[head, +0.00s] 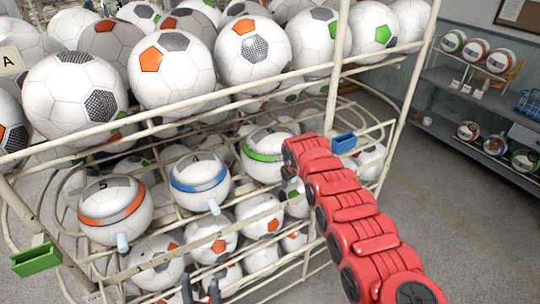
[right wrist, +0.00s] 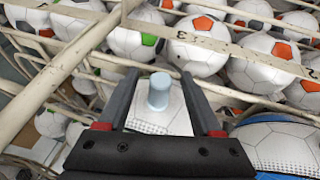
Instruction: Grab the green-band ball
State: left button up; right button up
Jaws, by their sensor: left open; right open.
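The green-band ball (head: 258,163) sits on the middle level of the wire rack, with its right side hidden behind my right arm. My right gripper (right wrist: 158,88) is open. In the right wrist view, a white ball (right wrist: 168,118) with a pale blue knob (right wrist: 159,90) shows between its fingers; its band is not visible there. Whether the fingers touch it, I cannot tell. In the head view the right gripper is mostly hidden by my red arm. My left gripper (head: 200,290) is open and empty at the bottom edge, below the blue-band ball (head: 202,180).
The orange-band ball (head: 115,212) sits left of the blue-band ball, which also shows in the right wrist view (right wrist: 285,148). Rack rails (head: 228,92) cross above and in front. Plain balls fill the top and lower levels. A blue clip (head: 343,142) and green clip (head: 36,259) are on the rack.

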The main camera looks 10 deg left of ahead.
jog(key=shift+c, duration=0.3)
grip_shut()
dwell(1.1)
